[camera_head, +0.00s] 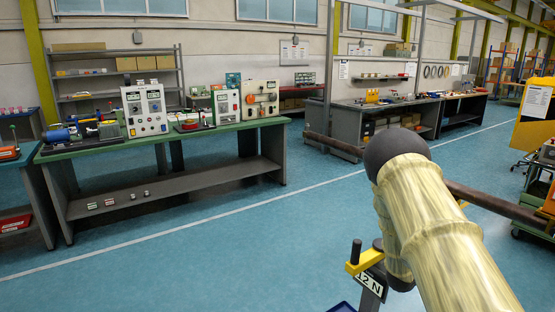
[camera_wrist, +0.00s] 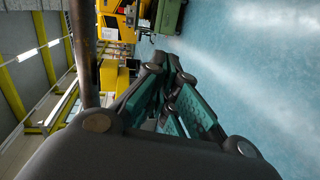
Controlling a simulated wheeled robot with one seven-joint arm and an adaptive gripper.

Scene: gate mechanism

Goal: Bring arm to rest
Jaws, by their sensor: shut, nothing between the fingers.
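My gripper (camera_wrist: 170,68) shows in the wrist view with its teal-padded fingers drawn together, shut and empty. In the head view my arm fills the lower right foreground, and my gripper is not visible there. A long brown bar (camera_head: 490,203) runs across behind my arm, which hides its middle; its other end (camera_head: 335,146) shows left of the arm. A dark bar (camera_wrist: 84,45) stands to the left of my fingers in the wrist view, apart from them. A dark post with a yellow bracket (camera_head: 364,262) and a "12 N" label (camera_head: 370,284) stands beside my arm.
A green workbench (camera_head: 200,138) with electrical panels stands at the left. More benches (camera_head: 385,108) line the back wall. A yellow cabinet (camera_head: 536,115) and a cart are at the right edge. The blue floor (camera_head: 220,235) between the left bench and my arm is clear.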

